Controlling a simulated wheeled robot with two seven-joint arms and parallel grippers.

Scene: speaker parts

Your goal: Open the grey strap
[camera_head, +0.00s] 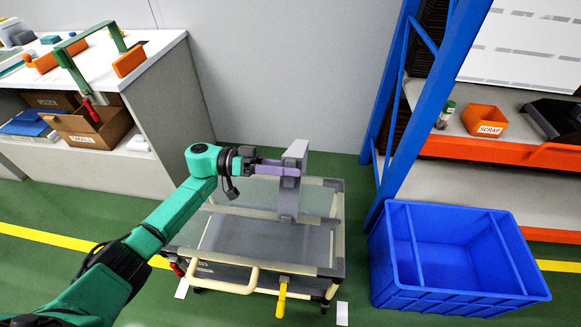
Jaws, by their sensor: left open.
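My left gripper (277,168), with purple fingers, is at the end of the green arm coming in from the lower left. It is open, with its fingertips at a grey upright piece (296,152) that looks like the grey strap. This piece stands above the cart and reaches down towards its top. I cannot tell whether the fingers touch it or straddle it. The cart (240,285) is low, with a grey top and a cream rail handle. My right gripper is out of view.
A blue crate (440,300) stands on the floor right of the cart, beside the blue rack post (425,110). A white workbench (165,95) is at the left. An orange scrap bin (484,121) sits on the rack shelf. A yellow handle (282,297) hangs at the cart's front.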

